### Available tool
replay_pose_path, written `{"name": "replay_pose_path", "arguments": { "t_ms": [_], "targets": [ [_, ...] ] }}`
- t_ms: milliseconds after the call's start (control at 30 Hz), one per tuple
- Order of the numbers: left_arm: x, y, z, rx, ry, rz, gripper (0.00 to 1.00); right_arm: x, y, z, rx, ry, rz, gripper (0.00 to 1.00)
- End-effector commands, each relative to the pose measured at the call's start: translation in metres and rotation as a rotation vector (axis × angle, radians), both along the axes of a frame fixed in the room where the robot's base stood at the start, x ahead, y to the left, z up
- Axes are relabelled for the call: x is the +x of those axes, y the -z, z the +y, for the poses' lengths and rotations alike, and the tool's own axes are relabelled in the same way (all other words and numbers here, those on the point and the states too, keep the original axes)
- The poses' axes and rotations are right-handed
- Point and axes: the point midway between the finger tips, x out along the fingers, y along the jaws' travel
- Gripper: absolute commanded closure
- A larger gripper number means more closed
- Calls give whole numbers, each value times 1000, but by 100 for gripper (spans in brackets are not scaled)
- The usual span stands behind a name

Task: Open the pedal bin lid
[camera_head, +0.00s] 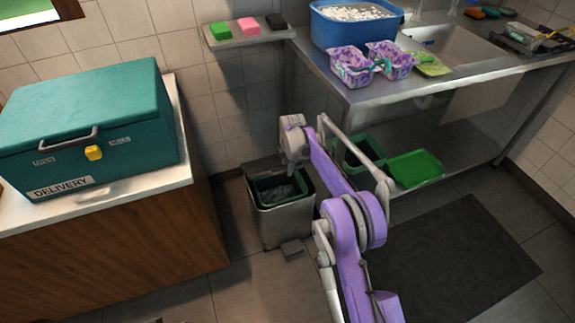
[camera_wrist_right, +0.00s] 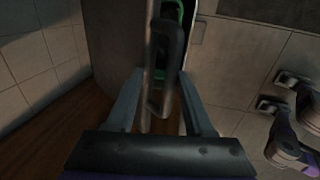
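The pedal bin (camera_head: 284,222) is a grey metal box on the floor right of the wooden counter. Its top is uncovered, showing a green-rimmed inside with a dark liner, and its dark lid (camera_head: 262,168) is tilted up at the back. The pedal (camera_head: 292,248) sticks out at the bin's front foot. My right gripper (camera_head: 296,150) is above the bin, near the raised lid. In the right wrist view its two fingers (camera_wrist_right: 160,82) are apart, with a dark, metal-edged looped part (camera_wrist_right: 168,65) between or beyond them; contact cannot be told. My left gripper does not show.
A wooden counter with a teal delivery box (camera_head: 90,130) stands close on the left. A steel sink table (camera_head: 360,92) with a blue tub (camera_head: 355,30) is at the right. A green bin (camera_head: 365,150) and green tray (camera_head: 415,168) sit beneath it. Floor in front is clear.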

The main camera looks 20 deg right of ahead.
Motion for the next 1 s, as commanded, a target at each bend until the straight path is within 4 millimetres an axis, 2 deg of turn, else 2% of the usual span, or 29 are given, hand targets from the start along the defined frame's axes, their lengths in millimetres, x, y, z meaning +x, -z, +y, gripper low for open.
{"name": "replay_pose_path", "arguments": {
  "t_ms": [300, 433, 800, 1000],
  "targets": [
    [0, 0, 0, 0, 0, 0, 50, 0, -1, 0, 0, 0, 1, 50],
    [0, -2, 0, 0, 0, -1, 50, -2, -9, 0, 0, 0, 1, 50],
    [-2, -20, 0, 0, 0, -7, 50, -15, -78, -1, 0, 0, 1, 50],
    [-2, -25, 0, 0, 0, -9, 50, -19, -102, -1, 0, 0, 1, 50]
  ]
}}
